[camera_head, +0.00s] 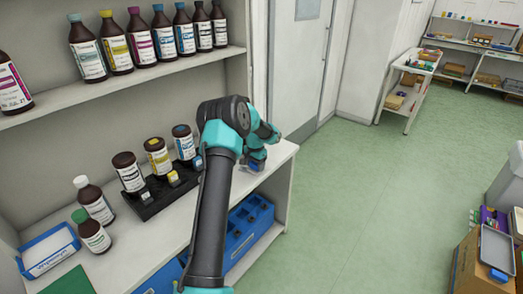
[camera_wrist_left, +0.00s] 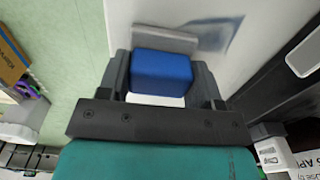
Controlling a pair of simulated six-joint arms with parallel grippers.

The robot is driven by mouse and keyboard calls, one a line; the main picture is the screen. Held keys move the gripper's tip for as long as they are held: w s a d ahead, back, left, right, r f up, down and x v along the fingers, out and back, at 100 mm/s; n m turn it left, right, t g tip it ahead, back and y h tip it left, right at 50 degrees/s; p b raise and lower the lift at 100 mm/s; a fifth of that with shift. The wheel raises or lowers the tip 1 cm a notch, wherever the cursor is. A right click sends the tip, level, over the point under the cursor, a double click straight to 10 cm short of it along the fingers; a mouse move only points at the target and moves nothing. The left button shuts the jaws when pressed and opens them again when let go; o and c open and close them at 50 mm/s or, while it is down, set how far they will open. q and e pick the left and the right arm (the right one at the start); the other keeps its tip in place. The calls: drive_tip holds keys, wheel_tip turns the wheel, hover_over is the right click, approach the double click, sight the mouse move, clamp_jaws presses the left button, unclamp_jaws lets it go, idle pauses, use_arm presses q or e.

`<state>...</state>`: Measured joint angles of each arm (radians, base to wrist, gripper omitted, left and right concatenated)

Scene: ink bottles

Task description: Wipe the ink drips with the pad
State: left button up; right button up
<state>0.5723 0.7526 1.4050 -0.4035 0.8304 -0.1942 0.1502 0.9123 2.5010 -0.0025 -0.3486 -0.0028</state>
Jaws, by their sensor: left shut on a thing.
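My left gripper (camera_head: 254,160) is over the right end of the white worktop, its arm reaching across the head view. It is shut on a blue pad (camera_wrist_left: 162,72), held between both fingers in the left wrist view. A pale grey strip (camera_wrist_left: 165,40) shows along the pad's far edge, close to the white surface. A blue ink smear (camera_wrist_left: 215,32) lies on that surface beside and beyond the pad. I cannot tell whether the pad touches the surface. In the head view the pad (camera_head: 257,165) is partly hidden by the gripper. My right gripper is not in view.
A black rack (camera_head: 150,207) with brown bottles stands left of my arm. Two loose bottles (camera_head: 95,235) and a blue-and-white tray (camera_head: 48,250) are farther left. A blue crate (camera_head: 243,240) sits below the worktop.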

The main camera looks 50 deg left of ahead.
use_arm(q)
drive_tip(key=shift+w+d, duration=0.1)
drive_tip(key=shift+d, duration=1.05)
drive_tip(key=shift+s, duration=0.9)
drive_tip(key=shift+s+a, duration=0.25)
drive_tip(key=shift+a, duration=0.05)
drive_tip(key=shift+s+a, duration=0.2)
drive_tip(key=shift+a, duration=1.4)
drive_tip(key=shift+s+a, duration=0.15)
drive_tip(key=shift+a, duration=1.45)
drive_tip(key=shift+s+a, duration=0.2)
drive_tip(key=shift+a, duration=1.4)
wheel_tip(320, 180, up, 8)
drive_tip(key=shift+w+d+r, duration=0.1)
drive_tip(key=shift+d, duration=0.1)
